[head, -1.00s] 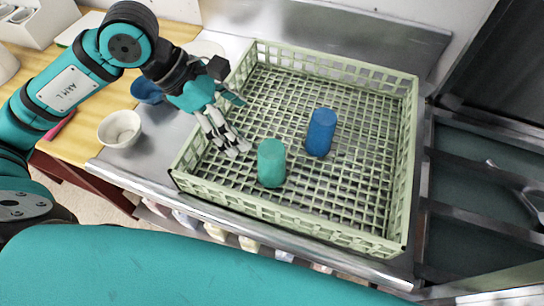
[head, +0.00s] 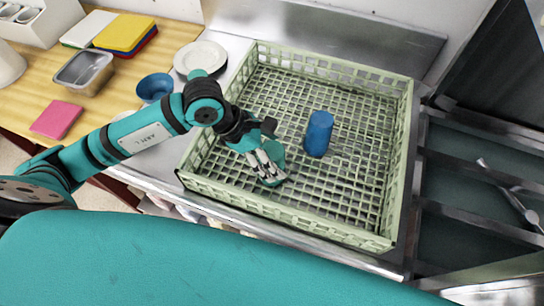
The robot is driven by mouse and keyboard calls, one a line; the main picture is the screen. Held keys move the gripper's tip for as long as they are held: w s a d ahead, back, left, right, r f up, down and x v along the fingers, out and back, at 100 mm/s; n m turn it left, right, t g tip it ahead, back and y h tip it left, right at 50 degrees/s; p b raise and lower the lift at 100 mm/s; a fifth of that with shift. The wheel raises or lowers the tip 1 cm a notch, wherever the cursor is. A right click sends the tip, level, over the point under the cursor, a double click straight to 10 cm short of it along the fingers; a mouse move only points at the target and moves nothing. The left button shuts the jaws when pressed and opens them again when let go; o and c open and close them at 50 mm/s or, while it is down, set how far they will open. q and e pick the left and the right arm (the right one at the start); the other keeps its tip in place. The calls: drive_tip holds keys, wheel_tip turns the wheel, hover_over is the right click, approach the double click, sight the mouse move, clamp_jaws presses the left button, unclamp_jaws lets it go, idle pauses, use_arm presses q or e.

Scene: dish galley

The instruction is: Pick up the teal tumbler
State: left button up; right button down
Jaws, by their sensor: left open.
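The teal tumbler (head: 279,155) stands in the green dish rack, mostly hidden behind my left gripper; a teal strip shows on its right side. My left gripper (head: 269,174) reaches in from the left with its pale fingers open at the tumbler. I cannot tell whether the fingers touch it. My right gripper is not in view.
The green rack (head: 394,190) has raised lattice walls around it; its right and back floor is clear.

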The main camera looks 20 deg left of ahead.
use_arm(q)
drive_tip(key=c, duration=1.3)
